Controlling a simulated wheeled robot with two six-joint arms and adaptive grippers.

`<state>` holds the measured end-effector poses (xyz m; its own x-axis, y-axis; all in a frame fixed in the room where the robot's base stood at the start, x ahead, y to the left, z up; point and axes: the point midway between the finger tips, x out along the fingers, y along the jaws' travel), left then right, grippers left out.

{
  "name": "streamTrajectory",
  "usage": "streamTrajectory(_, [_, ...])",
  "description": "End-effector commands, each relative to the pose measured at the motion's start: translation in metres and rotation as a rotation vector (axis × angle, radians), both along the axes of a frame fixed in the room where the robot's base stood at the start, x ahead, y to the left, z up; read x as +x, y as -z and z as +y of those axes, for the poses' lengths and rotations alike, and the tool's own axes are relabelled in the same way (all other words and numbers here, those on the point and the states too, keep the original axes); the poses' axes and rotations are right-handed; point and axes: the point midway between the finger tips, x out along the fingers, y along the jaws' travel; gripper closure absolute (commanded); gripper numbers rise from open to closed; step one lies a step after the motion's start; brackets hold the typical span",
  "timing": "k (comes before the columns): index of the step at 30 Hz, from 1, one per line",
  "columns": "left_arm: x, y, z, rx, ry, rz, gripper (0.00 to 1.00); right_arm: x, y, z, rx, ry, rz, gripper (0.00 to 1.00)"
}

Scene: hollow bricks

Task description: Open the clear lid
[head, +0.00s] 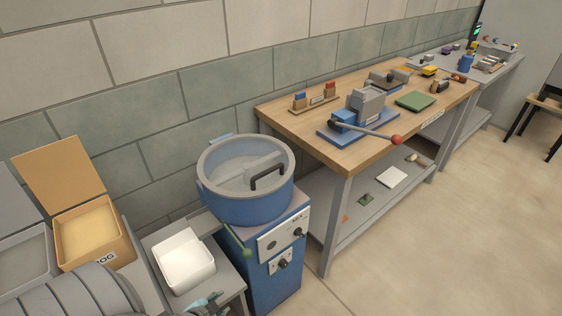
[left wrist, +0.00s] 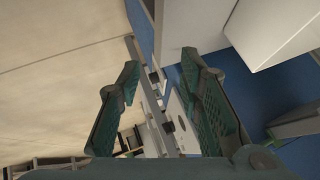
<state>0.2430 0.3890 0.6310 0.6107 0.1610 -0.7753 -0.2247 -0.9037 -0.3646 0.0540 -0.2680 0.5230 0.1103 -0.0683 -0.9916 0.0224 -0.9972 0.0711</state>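The clear lid (head: 226,178) lies flat over the round blue drum (head: 246,207) of a machine in the head view, closed. A black bar handle (head: 268,177) stands on its right part. My left gripper (head: 207,301) shows only partly at the bottom edge, low in front of the white tub and left of the machine's cabinet, well below the lid and not touching it. In the left wrist view my left gripper (left wrist: 161,63) has its two teal fingers spread with nothing held between them. The lid cannot be made out there. My right gripper is not in view.
A white tub (head: 182,260) and an open tan bin (head: 92,232) stand to the left. A wooden workbench (head: 292,120) stands behind right. Floor at right is clear.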

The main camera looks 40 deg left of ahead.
Motion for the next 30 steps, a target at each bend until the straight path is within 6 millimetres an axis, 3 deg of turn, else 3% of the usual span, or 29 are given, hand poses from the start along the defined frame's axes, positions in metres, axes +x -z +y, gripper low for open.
streamTrajectory(1, [0.043,-0.079,0.020,0.078,0.085,-0.125,0.67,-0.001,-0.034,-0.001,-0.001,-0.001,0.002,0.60])
streamTrajectory(3, [0.094,-0.166,0.034,0.196,0.204,-0.292,0.67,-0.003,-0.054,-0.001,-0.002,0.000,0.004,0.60])
streamTrajectory(6, [0.141,-0.270,0.035,0.337,0.331,-0.475,0.67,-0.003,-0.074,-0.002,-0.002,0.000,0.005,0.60])
streamTrajectory(9, [0.163,-0.330,0.028,0.421,0.402,-0.579,0.67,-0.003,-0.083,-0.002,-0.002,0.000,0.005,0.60])
streamTrajectory(12, [0.174,-0.345,0.024,0.452,0.424,-0.615,0.67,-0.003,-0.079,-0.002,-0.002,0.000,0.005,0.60])
streamTrajectory(17, [0.205,-0.332,0.026,0.452,0.421,-0.619,0.67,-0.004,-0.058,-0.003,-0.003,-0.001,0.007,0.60])
streamTrajectory(24, [0.268,-0.316,0.029,0.451,0.419,-0.616,0.67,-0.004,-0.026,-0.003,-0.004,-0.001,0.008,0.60])
streamTrajectory(30, [0.300,-0.311,0.030,0.450,0.420,-0.613,0.67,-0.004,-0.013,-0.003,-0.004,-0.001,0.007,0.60])
